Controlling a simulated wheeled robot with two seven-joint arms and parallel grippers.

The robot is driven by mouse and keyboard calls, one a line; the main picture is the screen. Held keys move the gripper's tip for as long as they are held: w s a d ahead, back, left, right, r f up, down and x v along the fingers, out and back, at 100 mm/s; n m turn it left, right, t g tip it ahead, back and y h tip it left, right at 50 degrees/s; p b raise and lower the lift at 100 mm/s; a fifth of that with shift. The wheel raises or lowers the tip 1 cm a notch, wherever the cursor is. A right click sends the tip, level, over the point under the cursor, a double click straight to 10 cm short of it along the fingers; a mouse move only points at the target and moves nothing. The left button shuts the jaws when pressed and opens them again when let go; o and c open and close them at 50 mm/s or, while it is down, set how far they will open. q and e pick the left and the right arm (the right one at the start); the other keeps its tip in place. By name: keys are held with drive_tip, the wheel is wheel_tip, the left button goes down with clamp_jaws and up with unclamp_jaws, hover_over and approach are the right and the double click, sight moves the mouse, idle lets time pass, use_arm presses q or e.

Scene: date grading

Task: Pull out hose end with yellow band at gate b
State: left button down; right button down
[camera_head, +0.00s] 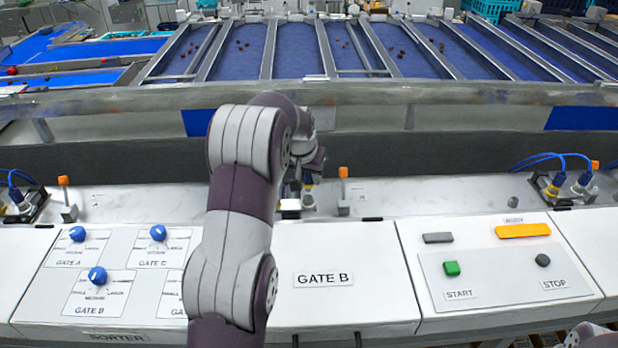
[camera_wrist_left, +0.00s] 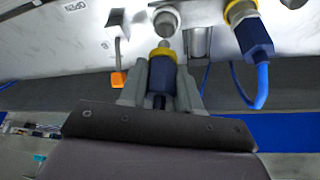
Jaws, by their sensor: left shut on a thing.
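My left gripper (camera_head: 303,184) is behind the GATE B panel (camera_head: 322,303), partly hidden by my own arm. In the left wrist view my left gripper (camera_wrist_left: 160,98) is shut on a dark blue hose end with a yellow band (camera_wrist_left: 163,54). The band shows just beyond the fingers. A round grey metal fitting (camera_wrist_left: 167,20) lies in line with the held hose end, with a short pale metal tip between the band and the fitting. I cannot tell whether the tip still touches the fitting.
Beside the held one is another yellow-banded hose end (camera_wrist_left: 252,34) with a blue hose (camera_wrist_left: 262,90). An orange-tipped lever (camera_head: 343,173) stands right of my gripper; it also shows in the left wrist view (camera_wrist_left: 118,79). START (camera_head: 451,268) and STOP (camera_head: 543,260) buttons are at the right.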

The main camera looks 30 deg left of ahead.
use_arm(q)
drive_tip(key=shift+r, duration=1.05)
